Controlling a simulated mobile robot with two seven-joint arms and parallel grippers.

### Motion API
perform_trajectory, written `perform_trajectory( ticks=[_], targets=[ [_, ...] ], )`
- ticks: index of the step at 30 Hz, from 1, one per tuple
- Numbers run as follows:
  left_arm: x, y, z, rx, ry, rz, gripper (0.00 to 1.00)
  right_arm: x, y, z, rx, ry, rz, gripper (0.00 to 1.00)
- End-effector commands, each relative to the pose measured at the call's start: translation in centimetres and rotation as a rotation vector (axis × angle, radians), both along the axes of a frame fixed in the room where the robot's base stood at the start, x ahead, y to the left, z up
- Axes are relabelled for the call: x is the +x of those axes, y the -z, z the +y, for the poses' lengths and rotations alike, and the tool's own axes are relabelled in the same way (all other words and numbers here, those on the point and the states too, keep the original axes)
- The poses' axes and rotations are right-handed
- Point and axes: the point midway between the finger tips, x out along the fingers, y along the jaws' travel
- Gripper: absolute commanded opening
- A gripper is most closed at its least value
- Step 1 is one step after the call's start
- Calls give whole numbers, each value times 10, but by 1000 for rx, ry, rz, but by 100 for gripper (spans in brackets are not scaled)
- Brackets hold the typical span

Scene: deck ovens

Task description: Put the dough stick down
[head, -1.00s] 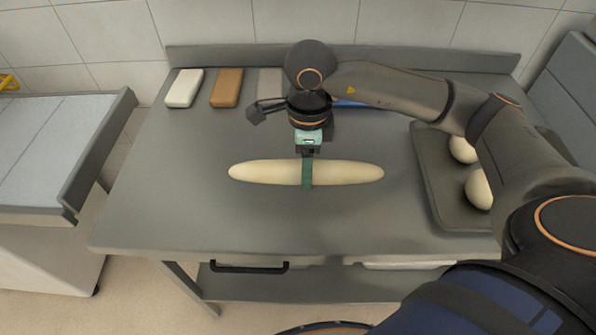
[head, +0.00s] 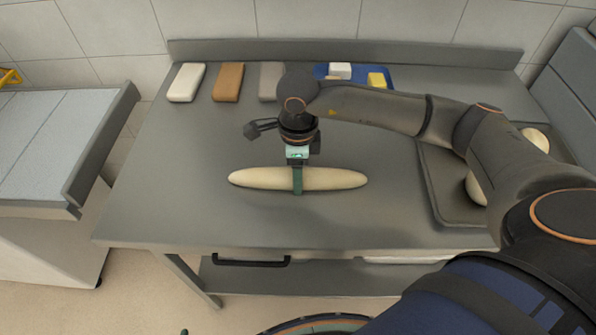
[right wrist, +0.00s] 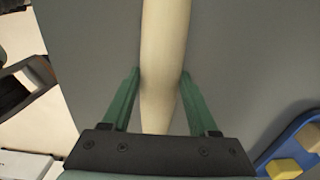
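The dough stick (head: 335,179) is long, pale and tapered at both ends. It lies level, left to right, over the middle of the steel table (head: 190,215) in the head view. My right gripper (head: 297,185) points down with its green fingers on either side of the stick's middle. In the right wrist view both fingers of the gripper (right wrist: 160,80) touch the sides of the dough stick (right wrist: 165,40). The stick is at or just above the table top; I cannot tell whether it touches. My left gripper is in neither view.
White (head: 186,82), brown (head: 228,82) and grey (head: 271,80) blocks lie along the back. A blue board (head: 358,73) holds small white and yellow blocks. A dark tray (head: 442,205) with dough pieces is at right, partly behind my arm. The table's front left is clear.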

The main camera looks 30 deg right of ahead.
Motion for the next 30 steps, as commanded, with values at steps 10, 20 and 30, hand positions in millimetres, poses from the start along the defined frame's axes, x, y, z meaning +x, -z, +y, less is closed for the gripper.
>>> perform_trajectory(
  ticks=[10,20,30],
  targets=[
    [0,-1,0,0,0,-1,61,0,-1,0,-1,1,1,88],
    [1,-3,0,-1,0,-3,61,1,-17,0,0,0,-4,88],
    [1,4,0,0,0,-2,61,2,-90,0,1,0,-6,88]
  ],
)
